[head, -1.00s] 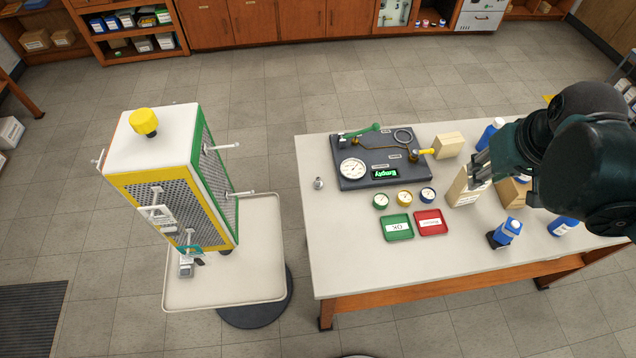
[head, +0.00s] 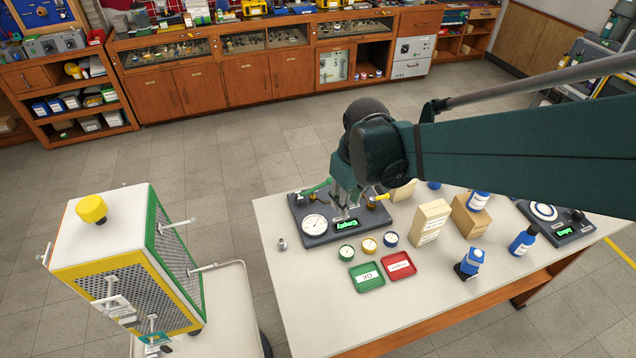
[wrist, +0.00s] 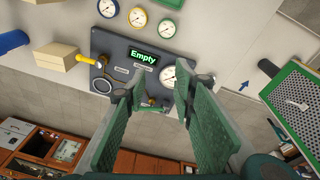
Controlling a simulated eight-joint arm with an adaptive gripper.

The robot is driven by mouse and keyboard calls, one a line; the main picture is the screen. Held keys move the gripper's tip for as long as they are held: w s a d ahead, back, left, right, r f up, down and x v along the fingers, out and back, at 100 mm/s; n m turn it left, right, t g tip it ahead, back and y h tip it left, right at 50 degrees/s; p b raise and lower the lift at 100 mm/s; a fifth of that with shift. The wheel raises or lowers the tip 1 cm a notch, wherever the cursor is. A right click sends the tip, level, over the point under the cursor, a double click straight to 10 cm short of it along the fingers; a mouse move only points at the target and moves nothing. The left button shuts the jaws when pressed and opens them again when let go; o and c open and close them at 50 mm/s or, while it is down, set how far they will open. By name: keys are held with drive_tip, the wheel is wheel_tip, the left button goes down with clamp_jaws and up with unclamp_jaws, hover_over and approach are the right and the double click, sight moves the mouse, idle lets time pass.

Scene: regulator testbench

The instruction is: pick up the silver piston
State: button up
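The silver piston appears to be the small silver piece (head: 282,243) standing on the white tabletop, left of the dark test board, in the head view. I cannot make it out in the wrist view, where a finger may hide it. My gripper (head: 345,208) is above the test board, to the right of the silver piece and apart from it. In the wrist view my gripper (wrist: 163,95) has its two green fingers spread, with nothing between them.
The test board (head: 325,232) carries a dial, a green lever and an "Empty" display. Small gauges (head: 369,244), a green tray (head: 367,277) and a red tray (head: 398,266) lie in front. The perforated cabinet (head: 125,265) stands left of the table.

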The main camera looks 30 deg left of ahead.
drive_tip(key=s+a+f+n+g, duration=0.1)
drive_tip(key=s+a+f+n, duration=0.2)
drive_tip(key=a+f, duration=0.5)
drive_tip(key=n+h, duration=0.1)
drive_tip(key=n, duration=0.1)
hover_over(281, 240)
drive_tip(key=shift+g, duration=0.3)
wheel_tip(281, 240, down, 5)
drive_tip(key=shift+w+r, duration=0.1)
drive_tip(key=shift+r, duration=0.05)
drive_tip(key=shift+f, duration=1.25)
drive_tip(key=shift+f, duration=0.15)
drive_tip(key=shift+f, duration=2.45)
clamp_jaws()
